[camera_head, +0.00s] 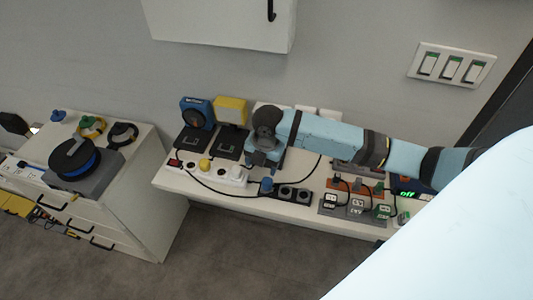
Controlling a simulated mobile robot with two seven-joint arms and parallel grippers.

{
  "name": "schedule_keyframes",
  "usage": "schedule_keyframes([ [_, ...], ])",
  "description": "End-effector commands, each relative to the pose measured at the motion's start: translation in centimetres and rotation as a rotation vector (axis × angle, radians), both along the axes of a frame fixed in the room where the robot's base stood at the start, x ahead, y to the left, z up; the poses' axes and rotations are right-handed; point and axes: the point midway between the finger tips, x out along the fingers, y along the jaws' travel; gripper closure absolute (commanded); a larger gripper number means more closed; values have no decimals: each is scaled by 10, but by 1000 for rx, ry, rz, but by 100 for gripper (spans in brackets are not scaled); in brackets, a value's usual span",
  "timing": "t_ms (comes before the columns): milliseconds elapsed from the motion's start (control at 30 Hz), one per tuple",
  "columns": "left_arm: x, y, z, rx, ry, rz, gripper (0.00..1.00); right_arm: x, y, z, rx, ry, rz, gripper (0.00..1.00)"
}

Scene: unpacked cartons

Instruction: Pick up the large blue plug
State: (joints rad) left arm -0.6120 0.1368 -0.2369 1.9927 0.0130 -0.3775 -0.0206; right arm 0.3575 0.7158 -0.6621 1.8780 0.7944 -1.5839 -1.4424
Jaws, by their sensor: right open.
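A blue plug (266,186) stands in the power strip on the white bench, at the strip's left part. A black cable runs to it from the left. My right arm comes in from the right, and my right gripper (262,167) hangs above and slightly behind the plug, pointing down. The gripper is open and appears empty; its fingers are small and partly hidden, so the exact gap to the plug cannot be told. My left gripper is not in view.
The power strip (298,194) has dark sockets right of the plug. A white plug (236,173) and yellow plug (205,164) sit to the left. Blue (197,113) and yellow (231,110) lamps stand behind. Switch boxes (356,206) lie right. A cabinet (150,195) stands left.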

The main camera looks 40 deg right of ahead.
Motion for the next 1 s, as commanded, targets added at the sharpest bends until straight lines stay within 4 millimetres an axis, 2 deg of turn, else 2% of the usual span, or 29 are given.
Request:
schedule_keyframes([
  [33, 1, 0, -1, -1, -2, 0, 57, 4, -11, 8, -33, 18, 43, 34],
  [100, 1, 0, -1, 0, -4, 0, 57, 5, -19, 15, -61, 44, 95, 34],
  [233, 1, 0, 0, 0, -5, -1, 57, 5, -26, 13, -81, 70, 132, 34],
  [600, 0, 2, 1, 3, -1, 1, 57, 5, -25, -54, -80, 70, 133, 34],
  [867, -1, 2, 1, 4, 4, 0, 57, 5, -24, -73, -79, 69, 132, 34],
  [1000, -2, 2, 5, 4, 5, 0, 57, 5, -20, -95, -79, 70, 133, 34],
])
